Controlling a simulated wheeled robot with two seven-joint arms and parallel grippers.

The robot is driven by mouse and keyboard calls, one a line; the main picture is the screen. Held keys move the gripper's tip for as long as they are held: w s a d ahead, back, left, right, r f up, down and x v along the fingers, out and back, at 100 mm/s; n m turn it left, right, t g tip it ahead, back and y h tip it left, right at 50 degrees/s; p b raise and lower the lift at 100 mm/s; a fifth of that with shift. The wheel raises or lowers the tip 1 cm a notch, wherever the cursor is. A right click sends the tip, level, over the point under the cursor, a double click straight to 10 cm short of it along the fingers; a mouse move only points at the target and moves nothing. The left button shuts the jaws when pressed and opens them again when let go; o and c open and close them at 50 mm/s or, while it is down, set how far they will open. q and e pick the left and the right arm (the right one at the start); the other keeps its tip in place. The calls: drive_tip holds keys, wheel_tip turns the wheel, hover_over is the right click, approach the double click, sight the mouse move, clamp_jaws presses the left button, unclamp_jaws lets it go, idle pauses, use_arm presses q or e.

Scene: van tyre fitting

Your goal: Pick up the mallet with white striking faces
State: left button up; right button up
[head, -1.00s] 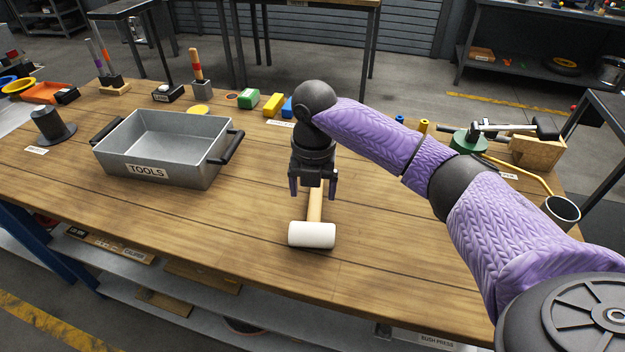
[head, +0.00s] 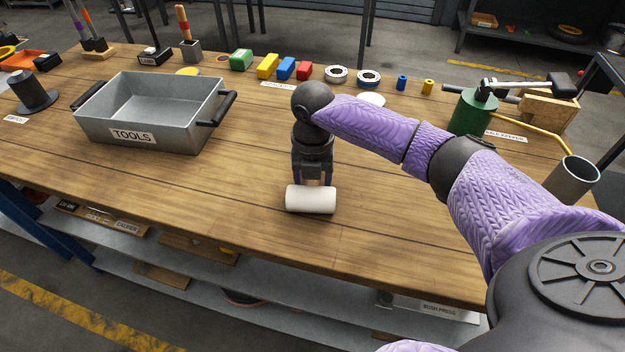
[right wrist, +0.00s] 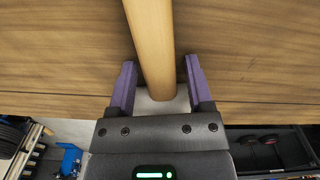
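The mallet has a white cylindrical head (head: 311,200), which lies on the wooden table near its front edge. My right gripper (head: 313,180) points down just behind the head and hides the handle in the head view. In the right wrist view the right gripper (right wrist: 160,78) is open, its purple fingers on either side of the handle, with a clear gap on the right. My left gripper is out of view.
A grey metal bin labelled TOOLS (head: 188,130) stands to the left. Coloured blocks and rings line the back, including a yellow block (head: 267,66). A green cylinder (head: 472,113) and a metal cup (head: 572,183) stand at the right. The table around the mallet is clear.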

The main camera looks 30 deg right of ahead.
drive_tip(key=c, duration=0.7)
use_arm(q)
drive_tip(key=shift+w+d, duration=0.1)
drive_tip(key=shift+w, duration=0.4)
use_arm(e)
clamp_jaws()
drive_tip(key=shift+r, duration=0.1)
